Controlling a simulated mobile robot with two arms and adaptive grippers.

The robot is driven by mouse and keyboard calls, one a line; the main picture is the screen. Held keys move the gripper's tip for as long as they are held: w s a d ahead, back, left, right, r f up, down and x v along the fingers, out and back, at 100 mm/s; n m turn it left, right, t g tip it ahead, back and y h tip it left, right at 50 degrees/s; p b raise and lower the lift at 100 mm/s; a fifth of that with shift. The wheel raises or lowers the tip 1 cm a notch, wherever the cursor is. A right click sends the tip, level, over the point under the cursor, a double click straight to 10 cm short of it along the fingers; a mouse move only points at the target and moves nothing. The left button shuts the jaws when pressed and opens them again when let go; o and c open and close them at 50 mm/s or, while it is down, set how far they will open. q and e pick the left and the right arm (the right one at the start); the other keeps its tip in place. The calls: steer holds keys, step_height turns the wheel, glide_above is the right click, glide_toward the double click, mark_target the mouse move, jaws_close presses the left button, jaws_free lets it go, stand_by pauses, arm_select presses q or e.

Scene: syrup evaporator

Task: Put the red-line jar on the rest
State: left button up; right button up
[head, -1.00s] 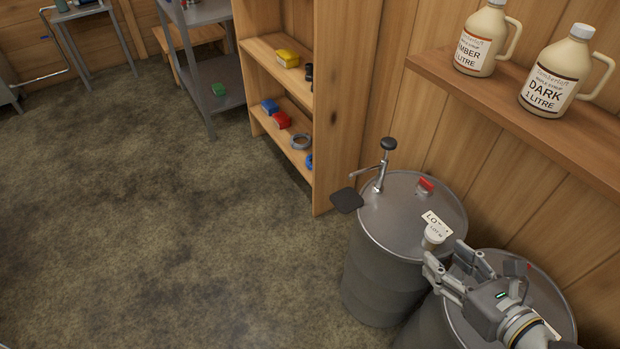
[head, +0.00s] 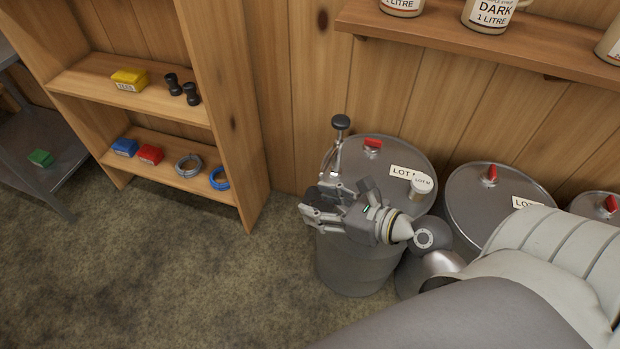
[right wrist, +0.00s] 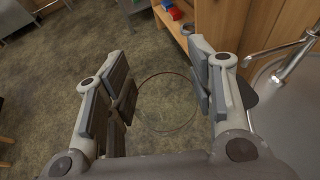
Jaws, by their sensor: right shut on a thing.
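My right gripper (head: 314,204) is at the left front of the nearest drum, below the tap (head: 338,140). In the right wrist view a clear round glass jar (right wrist: 165,128) shows as a thin circle between its fingers (right wrist: 164,95); the gripper is shut on it. No red line can be made out, and the jar cannot be made out in the head view. A dark flat plate, which may be the rest, shows in the right wrist view behind the right finger (right wrist: 243,92); the gripper mostly hides it in the head view. My left gripper is not in view.
The drum (head: 352,262) carries a red cap (head: 373,146), a lot label (head: 404,172) and a white-lidded container (head: 421,188). More drums stand to the right. A wooden shelf unit (head: 235,125) stands left. The floor (head: 190,285) in front is clear.

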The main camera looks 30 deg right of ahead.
steer(key=s+d+f+m+t+h+b, duration=0.1)
steer(key=s+d+f+h+b, duration=0.1)
steer(key=d+f+b, duration=0.35)
steer(key=s+d+f+m+h+b, duration=0.1)
steer(key=s+d+f+m+b, duration=0.1)
steer(key=d+f, duration=0.6)
steer(key=w+a, duration=0.1)
steer(key=w, duration=0.4)
steer(key=w+a+f+p, duration=0.1)
steer(key=w+a, duration=0.1)
steer(key=w, duration=0.3)
steer(key=w+a+f+p, duration=0.1)
steer(key=w, duration=0.4)
steer(key=shift+w+a+f, duration=0.15)
steer(key=shift+a, duration=0.15)
steer(key=shift+w+a, duration=0.2)
steer(key=shift+w, duration=1)
steer(key=shift+w+f+h, duration=0.2)
steer(key=shift+f+h, duration=0.1)
steer(key=shift+f, duration=0.6)
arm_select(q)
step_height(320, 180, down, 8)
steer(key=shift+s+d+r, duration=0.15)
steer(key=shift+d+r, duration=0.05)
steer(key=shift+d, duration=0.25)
arm_select(e)
steer(key=shift+r, duration=0.1)
steer(key=shift+s, duration=0.1)
